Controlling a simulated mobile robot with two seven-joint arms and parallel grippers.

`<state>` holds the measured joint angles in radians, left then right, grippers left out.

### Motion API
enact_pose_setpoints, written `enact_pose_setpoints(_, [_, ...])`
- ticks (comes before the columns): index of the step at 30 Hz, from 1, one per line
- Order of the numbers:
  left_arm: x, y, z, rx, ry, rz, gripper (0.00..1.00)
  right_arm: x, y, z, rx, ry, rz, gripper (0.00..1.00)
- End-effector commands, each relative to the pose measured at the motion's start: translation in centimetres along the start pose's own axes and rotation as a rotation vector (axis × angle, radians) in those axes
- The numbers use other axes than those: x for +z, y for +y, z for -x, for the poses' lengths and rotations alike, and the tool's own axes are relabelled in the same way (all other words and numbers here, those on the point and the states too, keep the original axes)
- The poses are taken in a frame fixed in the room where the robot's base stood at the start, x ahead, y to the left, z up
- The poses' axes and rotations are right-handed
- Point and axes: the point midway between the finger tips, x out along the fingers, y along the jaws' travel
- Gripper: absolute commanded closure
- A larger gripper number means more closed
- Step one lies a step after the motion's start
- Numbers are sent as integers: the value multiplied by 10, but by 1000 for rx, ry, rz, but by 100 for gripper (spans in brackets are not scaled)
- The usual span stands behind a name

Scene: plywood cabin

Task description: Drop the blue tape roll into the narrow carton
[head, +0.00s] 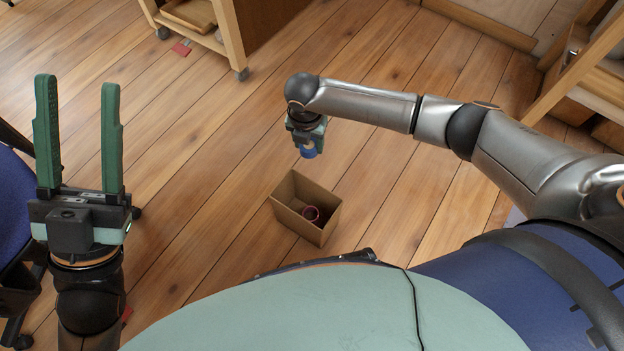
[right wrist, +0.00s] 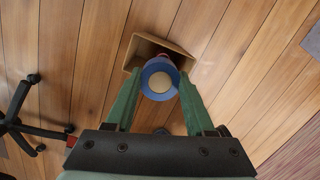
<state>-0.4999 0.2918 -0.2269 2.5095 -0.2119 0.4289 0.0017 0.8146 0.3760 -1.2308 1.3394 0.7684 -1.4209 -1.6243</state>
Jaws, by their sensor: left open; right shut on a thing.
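The blue tape roll (head: 308,152) is in my right gripper (head: 307,146), which is shut on it. It hangs in the air above the far edge of the narrow carton (head: 290,221) in the head view. The carton is brown, open at the top and stands on the floor. A red ring-shaped thing (head: 311,213) lies inside it. In the right wrist view the blue roll (right wrist: 149,90) sits between the green fingers, with the carton (right wrist: 135,50) behind and below it. My left gripper (head: 80,90) is open and empty, fingers pointing up, far from the carton.
A wheeled wooden cart (head: 225,40) stands at the back left. A blue chair (head: 14,205) is at the left edge, its dark base (right wrist: 18,125) showing in the right wrist view. A wooden rack (head: 580,75) stands at the right. The plank floor around the carton is clear.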

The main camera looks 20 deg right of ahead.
Motion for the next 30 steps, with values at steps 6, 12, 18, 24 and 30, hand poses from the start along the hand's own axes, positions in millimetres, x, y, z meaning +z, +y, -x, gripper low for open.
enact_pose_setpoints(6, [2,2,2,0,7,8,50,-28,-9,-55,52,7,439,100])
enact_pose_setpoints(12, [4,3,4,0,5,14,50,-48,-17,-86,89,5,733,100])
enact_pose_setpoints(18, [6,4,5,1,4,15,50,-56,-21,-99,105,1,861,100])
enact_pose_setpoints(24, [13,7,12,0,0,22,50,-58,-21,-110,107,0,875,100])
enact_pose_setpoints(30, [30,16,29,1,-13,51,50,-60,-22,-133,106,1,874,100])
